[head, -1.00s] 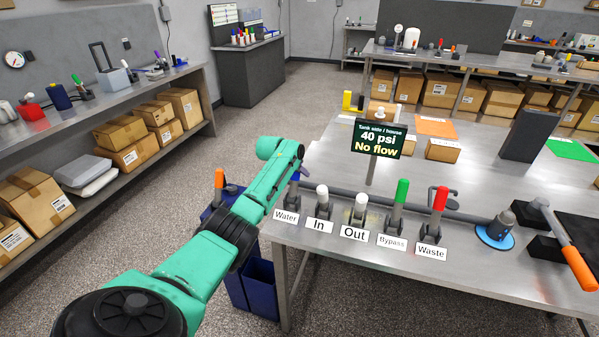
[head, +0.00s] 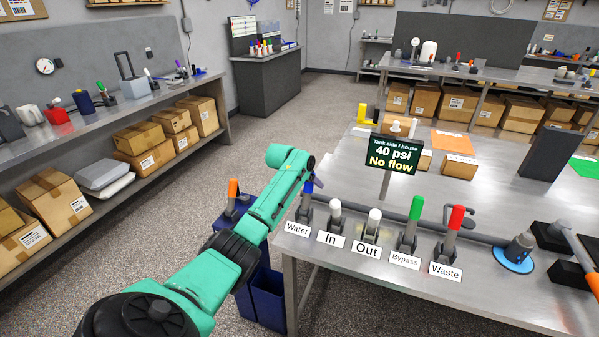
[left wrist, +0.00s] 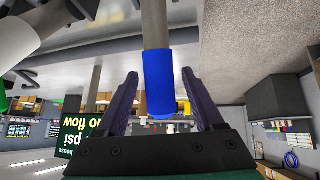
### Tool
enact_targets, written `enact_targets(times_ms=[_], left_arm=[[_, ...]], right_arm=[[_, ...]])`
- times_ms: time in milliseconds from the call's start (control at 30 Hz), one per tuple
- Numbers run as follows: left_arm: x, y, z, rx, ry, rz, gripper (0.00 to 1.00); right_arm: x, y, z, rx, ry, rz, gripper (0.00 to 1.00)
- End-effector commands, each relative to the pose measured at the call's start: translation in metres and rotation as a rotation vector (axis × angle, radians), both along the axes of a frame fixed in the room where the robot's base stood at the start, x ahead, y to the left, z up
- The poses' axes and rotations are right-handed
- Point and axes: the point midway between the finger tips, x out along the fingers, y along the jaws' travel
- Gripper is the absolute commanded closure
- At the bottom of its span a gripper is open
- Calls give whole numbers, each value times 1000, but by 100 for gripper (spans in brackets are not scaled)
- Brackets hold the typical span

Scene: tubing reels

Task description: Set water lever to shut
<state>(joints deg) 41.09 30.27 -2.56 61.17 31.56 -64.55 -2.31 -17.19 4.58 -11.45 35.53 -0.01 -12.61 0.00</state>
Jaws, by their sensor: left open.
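The water lever has a blue handle (head: 308,187) and stands at the left end of the lever row, behind the label Water (head: 297,228). Its handle looks roughly upright. My left gripper (head: 311,168) is at the top of this handle. In the left wrist view the blue handle (left wrist: 160,85) lies between the two spread fingers of my left gripper (left wrist: 159,75), with a gap on each side. The sign (head: 392,154) reads 40 psi, No flow. My right gripper is not in view.
Right of the water lever stand the white In lever (head: 335,210), white Out lever (head: 373,220), green Bypass lever (head: 414,212) and red Waste lever (head: 455,222), close together. A blue bin (head: 268,292) stands beside the table's left edge. An orange-handled item (head: 233,190) is behind my arm.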

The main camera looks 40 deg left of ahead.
Motion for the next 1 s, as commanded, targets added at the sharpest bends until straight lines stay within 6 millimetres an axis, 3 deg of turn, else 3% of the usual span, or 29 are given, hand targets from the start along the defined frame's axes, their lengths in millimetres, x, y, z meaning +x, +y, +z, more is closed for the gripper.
enact_targets(times_ms=[500,1000], left_arm=[[-68,-3,79,1,0,1,31],[-74,-3,88,0,2,1,31]], right_arm=[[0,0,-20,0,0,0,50],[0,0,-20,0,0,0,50]])
